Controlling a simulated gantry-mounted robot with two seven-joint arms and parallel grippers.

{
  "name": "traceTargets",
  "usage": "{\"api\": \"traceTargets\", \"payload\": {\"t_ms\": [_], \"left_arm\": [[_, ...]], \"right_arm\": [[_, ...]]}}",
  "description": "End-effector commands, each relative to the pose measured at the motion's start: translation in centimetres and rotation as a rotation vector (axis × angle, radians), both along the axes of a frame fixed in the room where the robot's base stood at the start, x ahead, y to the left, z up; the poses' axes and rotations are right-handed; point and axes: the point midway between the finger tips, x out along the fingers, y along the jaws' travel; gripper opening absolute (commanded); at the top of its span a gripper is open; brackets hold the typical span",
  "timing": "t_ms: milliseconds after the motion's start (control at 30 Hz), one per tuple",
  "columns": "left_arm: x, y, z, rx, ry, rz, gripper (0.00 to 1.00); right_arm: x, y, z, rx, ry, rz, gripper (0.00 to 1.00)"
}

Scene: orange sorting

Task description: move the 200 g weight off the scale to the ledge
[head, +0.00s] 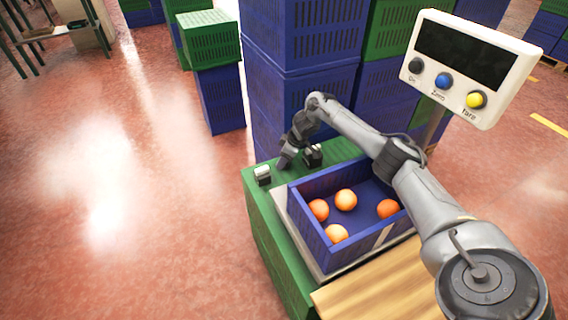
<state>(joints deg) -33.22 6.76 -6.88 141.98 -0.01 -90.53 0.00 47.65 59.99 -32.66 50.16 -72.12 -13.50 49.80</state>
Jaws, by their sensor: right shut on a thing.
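My right gripper (285,161) reaches over the back left corner of the blue crate and points down near the green ledge (270,204). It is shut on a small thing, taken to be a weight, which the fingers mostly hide. A small block-like weight with a pale top (262,175) stands on the green ledge, left of the gripper. A darker small block (313,155) shows close to the right of the gripper. No weight markings are readable. The scale's plate (297,234) lies under the blue crate. My left gripper is not in view.
The blue crate (318,234) on the scale holds several oranges (346,199). The scale's display (464,55) stands behind on a post, dark, with three buttons. Tall stacks of blue and green crates (303,98) rise close behind the gripper. A wooden surface (378,290) lies in front.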

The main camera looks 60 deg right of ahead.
Motion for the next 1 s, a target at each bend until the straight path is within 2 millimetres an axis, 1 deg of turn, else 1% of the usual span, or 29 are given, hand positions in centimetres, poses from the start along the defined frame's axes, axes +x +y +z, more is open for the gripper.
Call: {"api": "traceTargets", "payload": {"t_ms": [367,400,567,867,933,1000], "left_arm": [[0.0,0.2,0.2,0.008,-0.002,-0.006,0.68],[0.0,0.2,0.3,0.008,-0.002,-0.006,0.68],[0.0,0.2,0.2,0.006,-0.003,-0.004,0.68],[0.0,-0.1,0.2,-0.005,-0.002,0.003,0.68],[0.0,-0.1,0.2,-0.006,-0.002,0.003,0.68],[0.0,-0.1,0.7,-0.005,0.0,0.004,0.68]], "right_arm": [[0.0,0.0,0.0,0.0,-0.001,-0.001,0.07],[0.0,0.0,-0.1,0.0,-0.001,-0.001,0.46],[0.0,0.0,-0.1,0.0,-0.001,-0.001,0.7],[0.0,0.0,-0.1,-0.001,-0.001,0.0,0.7],[0.0,-0.1,0.2,-0.001,-0.001,0.0,0.7],[-0.2,-0.2,0.9,-0.001,-0.001,-0.002,0.7]]}}
